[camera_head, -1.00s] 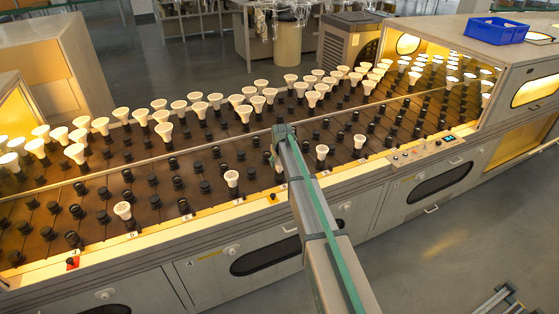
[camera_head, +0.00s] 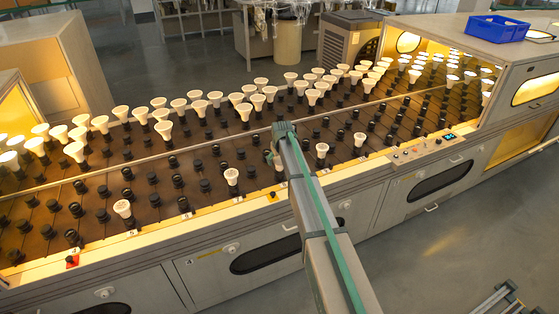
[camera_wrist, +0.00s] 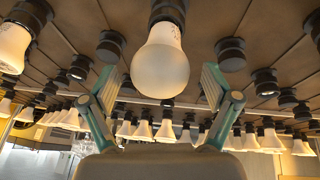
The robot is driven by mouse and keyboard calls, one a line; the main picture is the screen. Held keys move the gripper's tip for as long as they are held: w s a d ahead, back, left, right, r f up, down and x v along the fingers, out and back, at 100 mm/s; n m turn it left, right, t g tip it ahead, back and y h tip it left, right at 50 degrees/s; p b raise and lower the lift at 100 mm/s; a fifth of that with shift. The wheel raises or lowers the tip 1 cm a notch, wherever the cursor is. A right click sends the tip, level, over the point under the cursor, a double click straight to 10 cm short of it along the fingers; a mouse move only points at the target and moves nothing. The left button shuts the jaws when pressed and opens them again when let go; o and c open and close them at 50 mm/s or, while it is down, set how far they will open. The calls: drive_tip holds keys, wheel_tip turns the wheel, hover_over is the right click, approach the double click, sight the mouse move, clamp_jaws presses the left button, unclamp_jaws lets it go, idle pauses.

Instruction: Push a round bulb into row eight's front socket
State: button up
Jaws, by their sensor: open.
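In the wrist view, which looks inverted, a round white bulb (camera_wrist: 161,62) stands base-first at a dark socket whose rim is mostly cut off by the picture edge. My gripper (camera_wrist: 165,88) is open, with one green-grey finger on each side of the bulb and a visible gap to both. Whether the bulb is fully seated cannot be told. In the head view my gripper (camera_head: 277,158) is over the front socket row, largely hidden behind my arm. The front socket under it is hidden too, and the row numbers are too small to read.
Black sockets fill the brown deck (camera_head: 135,232). Front-row bulbs stand left (camera_head: 123,208) and right (camera_head: 322,150) of my arm. Many white bulbs (camera_head: 245,112) stand in the back rows. A control panel (camera_head: 425,148) sits on the front rail, and a blue crate (camera_head: 497,30) on the right housing.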

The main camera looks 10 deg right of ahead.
drive_tip(key=v, duration=1)
drive_tip(key=shift+r, duration=0.35)
drive_tip(key=shift+s, duration=0.1)
drive_tip(key=s+f+m+g, duration=0.1)
drive_tip(key=s+f+g, duration=0.2)
drive_tip(key=s+f, duration=1.3)
drive_tip(key=s+f+m+g, duration=0.2)
drive_tip(key=s+f+g, duration=0.1)
drive_tip(key=s+f, duration=1.3)
drive_tip(key=s+f+g, duration=0.2)
drive_tip(key=s, duration=1)
drive_tip(key=s+f+g, duration=0.1)
drive_tip(key=s+f, duration=0.2)
drive_tip(key=s, duration=1)
drive_tip(key=s+f+g, duration=0.2)
drive_tip(key=s+f, duration=0.1)
drive_tip(key=s, duration=1)
drive_tip(key=shift+d+g, duration=0.15)
drive_tip(key=shift+g, duration=0.15)
